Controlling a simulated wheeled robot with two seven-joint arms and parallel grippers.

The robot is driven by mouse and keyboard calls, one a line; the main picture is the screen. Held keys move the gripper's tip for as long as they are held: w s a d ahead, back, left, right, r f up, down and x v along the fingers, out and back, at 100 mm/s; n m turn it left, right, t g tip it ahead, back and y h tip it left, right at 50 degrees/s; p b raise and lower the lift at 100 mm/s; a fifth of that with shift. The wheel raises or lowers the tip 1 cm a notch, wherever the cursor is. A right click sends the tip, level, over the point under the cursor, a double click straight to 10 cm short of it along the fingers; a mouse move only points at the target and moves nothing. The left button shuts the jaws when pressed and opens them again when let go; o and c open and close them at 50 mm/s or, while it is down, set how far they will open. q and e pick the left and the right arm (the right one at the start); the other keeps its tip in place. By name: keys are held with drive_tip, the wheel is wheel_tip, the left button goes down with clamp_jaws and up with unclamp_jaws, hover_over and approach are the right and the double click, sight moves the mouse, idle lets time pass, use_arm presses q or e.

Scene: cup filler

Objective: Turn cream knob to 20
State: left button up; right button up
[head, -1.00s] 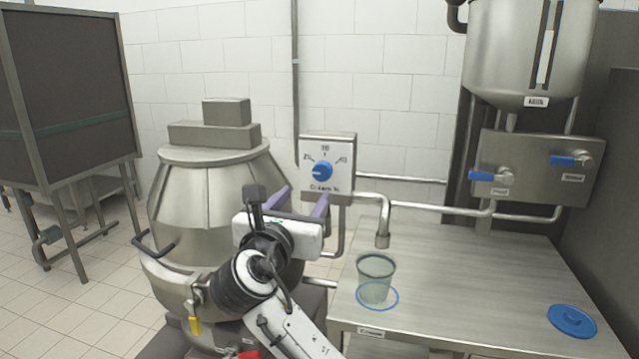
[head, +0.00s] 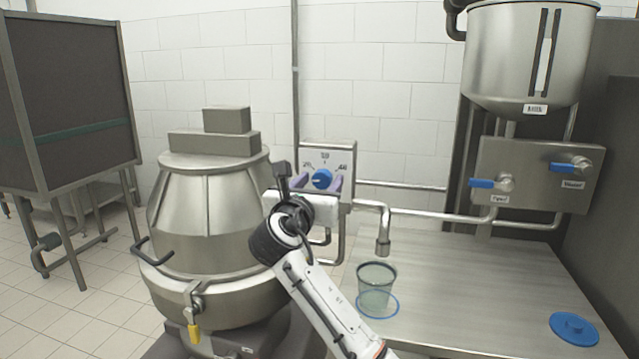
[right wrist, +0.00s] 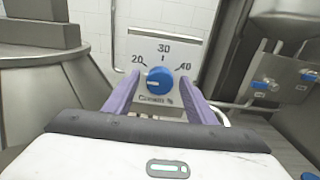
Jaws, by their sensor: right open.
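The cream knob (head: 322,179) is a blue dial on a pale panel (head: 343,153) marked 20, 30 and 40. In the right wrist view the knob (right wrist: 160,83) shows its white mark pointing left, a little below the 20 label. My right gripper (head: 321,184) is open in front of the panel. In the right wrist view its purple fingers (right wrist: 158,92) stand on both sides of the knob, apart from it. How near the fingertips are to the panel is hard to tell. My left gripper is not in view.
A clear cup (head: 376,288) stands on a blue ring on the steel table (head: 460,290), near the spout (head: 383,246). A blue lid (head: 574,328) lies at the right. A large steel kettle (head: 205,220) stands left of my arm. Blue-handled valves (head: 483,183) are on the right panel.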

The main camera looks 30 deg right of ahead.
drive_tip(key=c, duration=1)
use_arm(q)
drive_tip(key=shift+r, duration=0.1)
use_arm(e)
drive_tip(key=shift+c, duration=0.2)
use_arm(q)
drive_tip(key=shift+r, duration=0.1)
use_arm(e)
drive_tip(key=shift+r+m+p, duration=0.15)
drive_tip(key=shift+m+p, duration=0.35)
drive_tip(key=shift+p, duration=0.1)
drive_tip(key=shift+m+p, duration=0.5)
drive_tip(key=shift+m, duration=0.1)
drive_tip(key=shift+m+p, duration=0.4)
drive_tip(key=shift+m, duration=0.6)
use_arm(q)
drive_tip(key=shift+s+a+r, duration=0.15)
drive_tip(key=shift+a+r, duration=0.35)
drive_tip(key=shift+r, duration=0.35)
use_arm(e)
drive_tip(key=shift+m, duration=0.8)
